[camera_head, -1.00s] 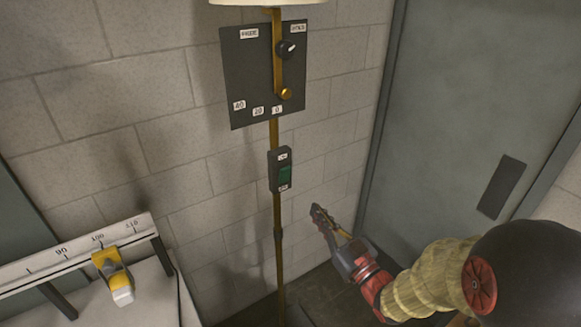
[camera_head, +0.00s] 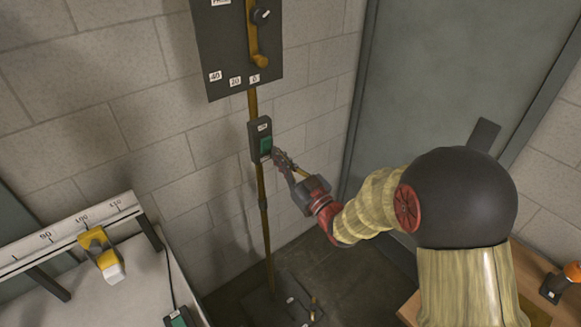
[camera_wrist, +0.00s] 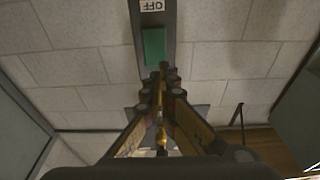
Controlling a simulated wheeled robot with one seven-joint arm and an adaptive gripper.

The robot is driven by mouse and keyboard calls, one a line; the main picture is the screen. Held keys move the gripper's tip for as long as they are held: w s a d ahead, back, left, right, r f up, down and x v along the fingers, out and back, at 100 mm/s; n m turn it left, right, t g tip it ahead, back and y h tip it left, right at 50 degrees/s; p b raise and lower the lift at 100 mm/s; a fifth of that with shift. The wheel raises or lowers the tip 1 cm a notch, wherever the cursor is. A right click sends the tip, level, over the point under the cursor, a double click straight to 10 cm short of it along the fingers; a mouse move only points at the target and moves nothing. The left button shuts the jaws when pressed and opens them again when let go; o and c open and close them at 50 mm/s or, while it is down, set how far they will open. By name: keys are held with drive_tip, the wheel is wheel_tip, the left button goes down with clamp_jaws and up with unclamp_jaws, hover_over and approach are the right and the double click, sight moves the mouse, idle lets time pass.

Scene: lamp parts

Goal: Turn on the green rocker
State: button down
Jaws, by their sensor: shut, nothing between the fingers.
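The green rocker (camera_head: 265,146) sits in a dark upright switch housing (camera_head: 256,128) on the brass lamp pole. In the wrist view the green rocker (camera_wrist: 154,46) is straight beyond my fingertips, with a white label reading OFF (camera_wrist: 152,5) at its far end. My gripper (camera_head: 279,156) is shut and empty, its tips at the lower right of the housing. I cannot tell whether the tips touch the rocker.
A dark panel (camera_head: 225,55) with a knob (camera_head: 261,15) and a brass slider knob (camera_head: 260,61) is above the switch. A white scale rail (camera_head: 70,233) with a yellow slider (camera_head: 95,240) stands left. The block wall is close behind the pole.

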sight(265, 140)
drive_tip(key=shift+x, duration=2)
